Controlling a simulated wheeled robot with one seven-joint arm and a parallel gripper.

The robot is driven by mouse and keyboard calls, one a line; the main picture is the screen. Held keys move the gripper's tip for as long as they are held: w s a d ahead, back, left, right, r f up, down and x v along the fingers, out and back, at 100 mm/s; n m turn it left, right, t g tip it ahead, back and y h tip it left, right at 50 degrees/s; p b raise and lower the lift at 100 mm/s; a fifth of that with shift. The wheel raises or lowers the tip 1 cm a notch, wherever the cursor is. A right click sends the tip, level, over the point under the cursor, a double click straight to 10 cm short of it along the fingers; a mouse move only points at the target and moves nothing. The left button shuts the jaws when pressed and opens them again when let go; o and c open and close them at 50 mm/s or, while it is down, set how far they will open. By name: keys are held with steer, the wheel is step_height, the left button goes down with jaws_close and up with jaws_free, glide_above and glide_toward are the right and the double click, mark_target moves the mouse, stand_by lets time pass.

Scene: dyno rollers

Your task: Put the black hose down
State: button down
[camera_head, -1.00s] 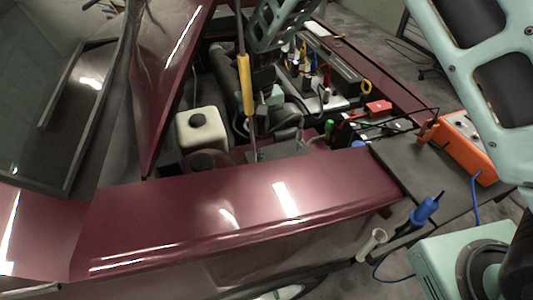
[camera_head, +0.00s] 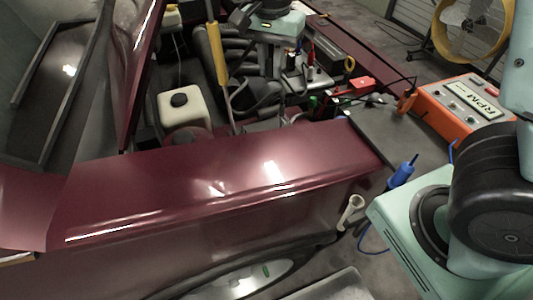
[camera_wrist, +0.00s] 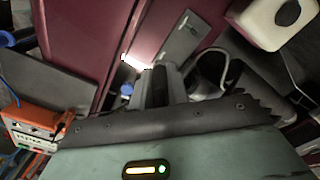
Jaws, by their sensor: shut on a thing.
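My gripper (camera_wrist: 165,82) points down into the engine bay, and its dark fingers are shut. The black hose (camera_wrist: 209,68) is a dark curved tube beside the fingers in the wrist view. Its gripped part is mostly hidden by the fingers and the gripper body. In the head view my gripper (camera_head: 268,68) is over the middle of the open engine bay, with the black hose (camera_head: 258,94) low beneath it among other dark parts. I cannot tell whether the hose touches anything below.
A white tank with a black cap (camera_head: 186,108) stands left of my gripper. A yellow-sleeved rod (camera_head: 217,55) rises between them. The maroon front panel (camera_head: 220,185) borders the bay. Tools and a red box (camera_head: 361,84) lie to the right, near an orange RPM box (camera_head: 462,106).

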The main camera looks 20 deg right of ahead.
step_height(320, 180, down, 26)
steer(key=shift+f+b, duration=0.25)
steer(key=shift+b, duration=0.65)
steer(key=shift+f, duration=0.2)
steer(key=c, duration=1.4)
jaws_free()
steer(key=shift+o, duration=0.2)
step_height(320, 180, up, 12)
steer(key=shift+r+p, duration=0.25)
steer(key=shift+p, duration=0.05)
